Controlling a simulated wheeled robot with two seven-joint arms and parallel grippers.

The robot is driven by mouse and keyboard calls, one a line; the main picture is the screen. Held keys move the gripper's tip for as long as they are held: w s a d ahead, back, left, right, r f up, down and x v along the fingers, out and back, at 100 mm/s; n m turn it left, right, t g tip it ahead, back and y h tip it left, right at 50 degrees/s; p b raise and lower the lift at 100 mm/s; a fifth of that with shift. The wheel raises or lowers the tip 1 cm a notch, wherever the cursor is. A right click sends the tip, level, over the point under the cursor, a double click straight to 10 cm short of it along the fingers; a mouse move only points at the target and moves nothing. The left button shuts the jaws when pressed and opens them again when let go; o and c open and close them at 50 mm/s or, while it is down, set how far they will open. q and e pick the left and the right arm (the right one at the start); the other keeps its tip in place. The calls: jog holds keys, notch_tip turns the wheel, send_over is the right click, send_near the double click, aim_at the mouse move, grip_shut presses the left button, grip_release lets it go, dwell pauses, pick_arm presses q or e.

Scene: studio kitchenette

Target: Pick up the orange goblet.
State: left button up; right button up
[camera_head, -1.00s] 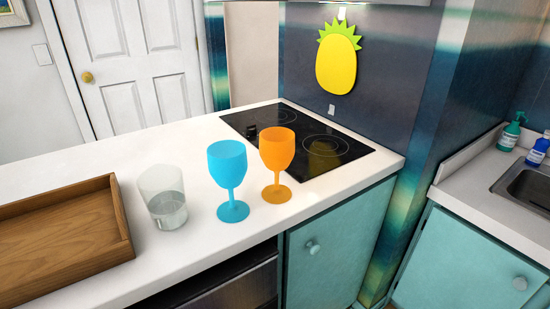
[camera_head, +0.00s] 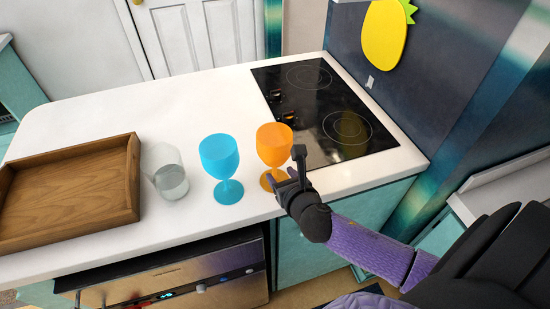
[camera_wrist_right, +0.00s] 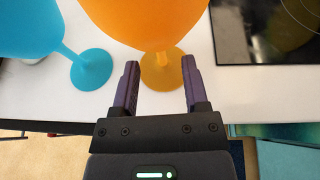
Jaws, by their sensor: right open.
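The orange goblet (camera_head: 274,143) stands upright on the white counter, near its front edge and just right of the blue goblet (camera_head: 220,158). My right gripper (camera_head: 285,170) is at the goblet's near right side, low by its stem. In the right wrist view the open fingers (camera_wrist_right: 158,85) point at the orange goblet (camera_wrist_right: 162,70), with its foot and short visible stem between the fingertips. The bowl fills the top of that view, and the fingers do not appear closed on anything. The blue goblet (camera_wrist_right: 90,70) stands left of the fingers there. My left gripper is not in view.
A clear glass (camera_head: 168,175) stands left of the blue goblet. A wooden tray (camera_head: 122,215) lies further left. A black cooktop (camera_head: 335,115) is set in the counter (camera_head: 215,95) right of the orange goblet. An oven (camera_head: 180,285) is below the front edge.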

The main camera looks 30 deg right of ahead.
aim_at(275, 168)
jog(key=b+x, duration=0.1)
jog(key=x, duration=0.3)
jog(key=shift+a, duration=0.1)
jog(key=shift+s, duration=0.1)
grip_shut()
